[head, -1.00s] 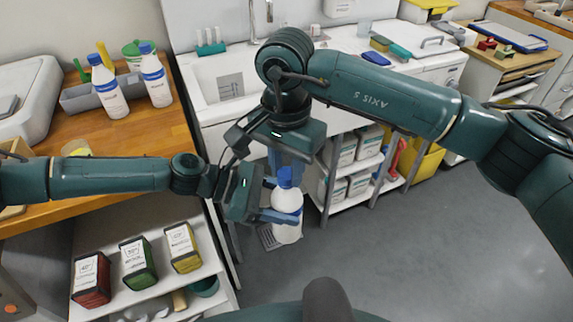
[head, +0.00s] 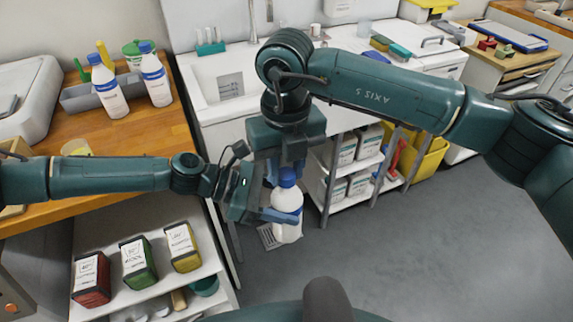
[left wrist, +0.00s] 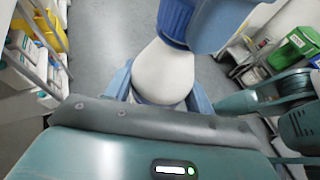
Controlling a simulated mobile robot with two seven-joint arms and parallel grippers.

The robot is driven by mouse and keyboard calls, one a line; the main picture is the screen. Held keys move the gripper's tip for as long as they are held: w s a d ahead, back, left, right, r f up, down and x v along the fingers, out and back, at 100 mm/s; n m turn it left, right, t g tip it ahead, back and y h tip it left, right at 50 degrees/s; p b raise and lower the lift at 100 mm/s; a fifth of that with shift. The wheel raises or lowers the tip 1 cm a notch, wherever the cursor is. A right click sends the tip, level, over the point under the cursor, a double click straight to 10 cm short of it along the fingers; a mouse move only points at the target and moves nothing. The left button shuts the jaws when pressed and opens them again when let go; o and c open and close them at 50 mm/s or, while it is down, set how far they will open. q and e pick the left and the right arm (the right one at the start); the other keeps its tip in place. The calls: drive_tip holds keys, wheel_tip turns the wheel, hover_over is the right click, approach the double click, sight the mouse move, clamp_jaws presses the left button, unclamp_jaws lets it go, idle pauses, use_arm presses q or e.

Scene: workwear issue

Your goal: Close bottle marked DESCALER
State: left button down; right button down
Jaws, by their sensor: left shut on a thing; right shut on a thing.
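A white bottle with a blue band (head: 289,198) is held upright in the air, above the floor in front of the sink unit; I cannot read its marking. Its white shoulder (left wrist: 163,72) fills the middle of the left wrist view. My left gripper (head: 283,209) is shut around the bottle's body from the left. The blue cap (head: 287,174) is at the bottle's top. My right gripper (head: 284,168) points down from above and is shut on the cap. Its blue fingers hide part of the cap, so I cannot tell how tightly it is seated.
Two similar white bottles (head: 109,92) (head: 155,80) with blue caps stand at a grey caddy on the wooden counter (head: 140,128). Red, green and yellow boxes (head: 138,262) stand on the shelf below. The sink (head: 222,80) is behind my grippers. Open floor (head: 400,240) lies right.

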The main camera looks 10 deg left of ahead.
drive_tip(key=shift+m, duration=0.5)
drive_tip(key=c, duration=1.1)
unclamp_jaws()
drive_tip(key=shift+r, duration=0.1)
drive_tip(key=shift+r, duration=2.2)
drive_tip(key=shift+c, duration=0.4)
